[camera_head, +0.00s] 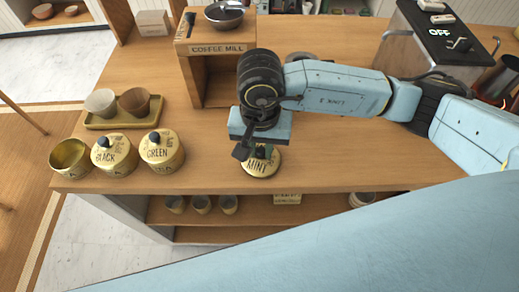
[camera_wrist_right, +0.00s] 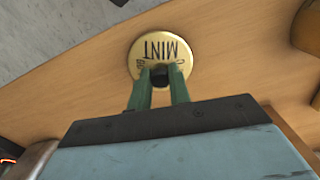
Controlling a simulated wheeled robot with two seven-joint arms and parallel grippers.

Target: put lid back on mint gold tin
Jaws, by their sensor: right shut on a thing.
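The round gold lid marked MINT (camera_head: 259,168) is near the counter's front edge, under my right gripper (camera_head: 258,152). In the right wrist view, the lid (camera_wrist_right: 160,42) has its dark knob between the two green fingers of my right gripper (camera_wrist_right: 160,78), which is shut on it. I cannot tell whether the lid touches the counter. An open gold tin (camera_head: 62,168) without a lid stands at the counter's left end; its label is not readable. My left gripper is not in view.
The lidded BLACK tin (camera_head: 115,162) and GREEN tin (camera_head: 165,158) stand right of the open tin. Behind them is a tray (camera_head: 125,121) with two cups. The coffee mill stand (camera_head: 190,75) is behind my right gripper. The counter between the GREEN tin and the lid is clear.

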